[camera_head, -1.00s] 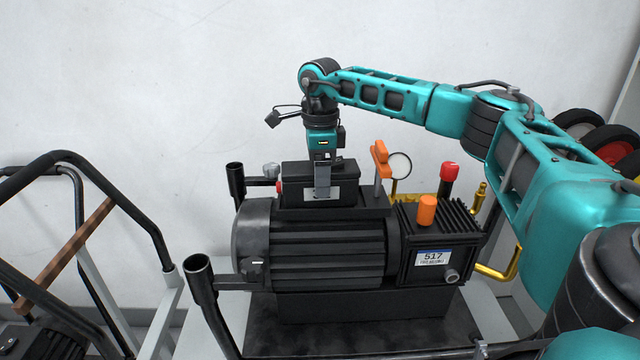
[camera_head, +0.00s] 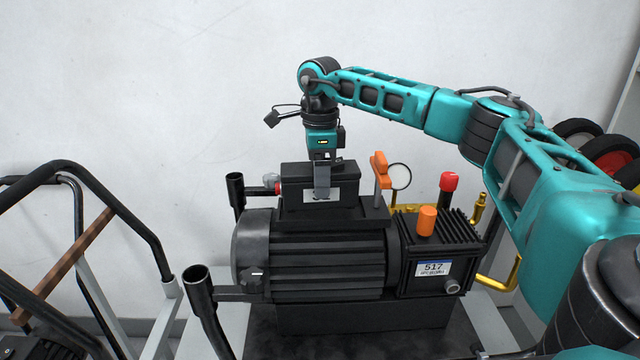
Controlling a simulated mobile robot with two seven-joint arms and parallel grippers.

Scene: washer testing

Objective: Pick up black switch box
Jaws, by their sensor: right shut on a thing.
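The black switch box (camera_head: 297,191) sits on top of the black finned motor (camera_head: 312,262), with a pale label on its front and a red-and-grey knob at its left side. My right gripper (camera_head: 322,182) comes straight down from above and is shut on the black switch box, one finger showing against its front face. The far finger is hidden behind the box. I cannot tell any gap between box and motor. My left gripper is not in view.
An orange-handled valve (camera_head: 381,170), round gauge (camera_head: 399,177), red cap (camera_head: 449,181) and orange cap (camera_head: 427,220) stand right of the box. Black tube posts (camera_head: 197,283) rise at the left. A black-railed cart (camera_head: 110,195) stands further left. The wall behind is bare.

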